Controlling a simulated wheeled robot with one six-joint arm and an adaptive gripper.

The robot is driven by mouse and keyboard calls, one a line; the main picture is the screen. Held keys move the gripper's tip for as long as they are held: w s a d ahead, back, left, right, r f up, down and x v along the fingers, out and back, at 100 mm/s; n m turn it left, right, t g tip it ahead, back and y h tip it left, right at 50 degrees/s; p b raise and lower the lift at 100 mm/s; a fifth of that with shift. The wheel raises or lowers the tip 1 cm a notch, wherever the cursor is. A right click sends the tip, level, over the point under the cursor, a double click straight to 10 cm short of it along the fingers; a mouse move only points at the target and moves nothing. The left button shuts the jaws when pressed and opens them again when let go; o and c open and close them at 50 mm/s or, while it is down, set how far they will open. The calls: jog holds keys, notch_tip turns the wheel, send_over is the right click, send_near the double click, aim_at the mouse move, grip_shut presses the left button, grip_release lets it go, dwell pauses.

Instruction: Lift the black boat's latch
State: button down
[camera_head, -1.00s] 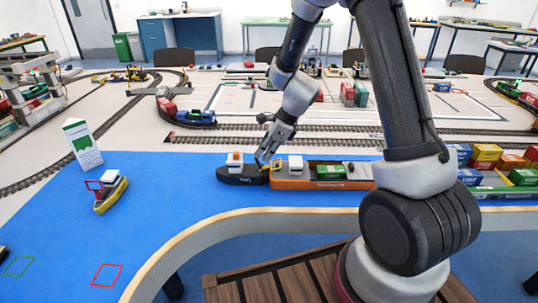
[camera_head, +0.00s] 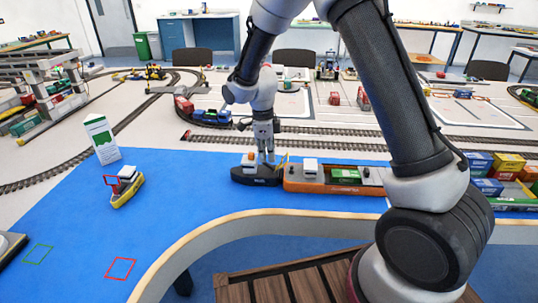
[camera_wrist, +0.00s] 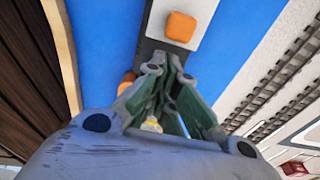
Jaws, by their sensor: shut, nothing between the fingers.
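The black boat (camera_head: 257,181) floats on the blue surface, with a white cabin and orange top at its left part. Its cabin's orange top (camera_wrist: 181,27) shows in the wrist view. A small yellow piece (camera_head: 284,159), probably the latch, stands slanted at the boat's right end, beside the orange barge (camera_head: 305,185). My gripper (camera_head: 265,161) points down over the rear of the boat, just left of the yellow piece. It is shut and empty, and the wrist view shows its fingertips (camera_wrist: 166,62) together above the dark deck. Whether it touches the boat or latch cannot be told.
The orange barge carries a green container (camera_head: 344,176) and a white block. A yellow boat (camera_head: 127,187) and a white-green sign (camera_head: 102,139) stand at left. Stacked containers (camera_head: 495,170) lie at right. Blue surface is free in front of the black boat.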

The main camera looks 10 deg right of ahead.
jog(key=shift+w+a+f+g+h, duration=0.1)
jog(key=shift+a+f+g+h, duration=0.2)
jog(key=shift+h, duration=0.4)
dwell(1.1)
jog(key=shift+a+r, duration=0.1)
jog(key=shift+r, duration=0.05)
dwell(0.4)
jog(key=shift+r, duration=0.75)
